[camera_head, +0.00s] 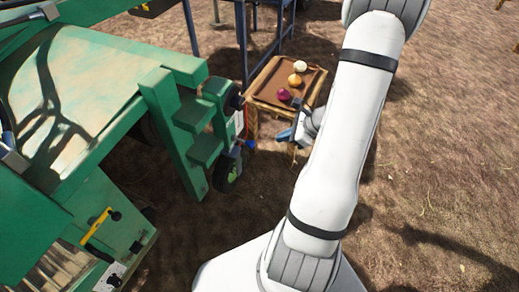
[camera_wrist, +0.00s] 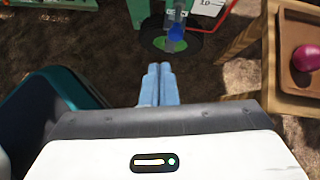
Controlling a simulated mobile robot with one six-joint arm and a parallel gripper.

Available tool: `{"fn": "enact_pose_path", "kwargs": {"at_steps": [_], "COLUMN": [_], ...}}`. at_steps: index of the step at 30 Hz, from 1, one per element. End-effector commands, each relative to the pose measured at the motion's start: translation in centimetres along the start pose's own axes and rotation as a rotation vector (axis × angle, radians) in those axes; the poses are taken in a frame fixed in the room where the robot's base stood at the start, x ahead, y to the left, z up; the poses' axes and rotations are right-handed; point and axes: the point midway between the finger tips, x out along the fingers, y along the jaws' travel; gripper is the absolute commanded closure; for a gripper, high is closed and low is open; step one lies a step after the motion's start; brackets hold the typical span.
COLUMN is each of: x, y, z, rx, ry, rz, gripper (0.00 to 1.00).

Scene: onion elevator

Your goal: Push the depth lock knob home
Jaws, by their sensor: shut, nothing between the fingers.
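A blue knob (camera_head: 250,144), which looks like the depth lock knob, sits low on the green machine (camera_head: 188,115) just above a black wheel. In the wrist view the blue knob (camera_wrist: 176,33) is in front of the wheel (camera_wrist: 158,44), beside a grey post. My gripper (camera_head: 284,134) is to the right of the knob, with its blue fingers toward the machine. In the wrist view my gripper (camera_wrist: 160,68) is shut and empty, its tips below the knob in the picture. A gap shows between them; I cannot tell how far the knob sticks out.
A wooden table (camera_head: 252,98) with a tray of onions stands close behind my gripper. A white scale plate (camera_wrist: 207,7) is beside the knob. A dark teal object (camera_wrist: 62,85) is at the wrist view's left. A yellow handle (camera_head: 98,227) is at lower left. Bare soil lies right.

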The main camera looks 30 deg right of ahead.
Motion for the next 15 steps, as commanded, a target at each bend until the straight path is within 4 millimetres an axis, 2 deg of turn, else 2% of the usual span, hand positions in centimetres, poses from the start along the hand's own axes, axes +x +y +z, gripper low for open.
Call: {"fn": "enact_pose_path", "kwargs": {"at_steps": [1,4,7,15], "x": [1.1,1.6,1.8,1.6], "y": [-0.3,-0.8,-1.0,-1.1], "z": [-2.4,-4.5,-5.3,-5.2], "rx": [0.071,0.162,0.200,0.203], "ry": [-0.007,-0.016,-0.020,-0.021], "rz": [-0.025,-0.061,-0.077,-0.079], "gripper": [1.00,1.00,1.00,1.00]}}
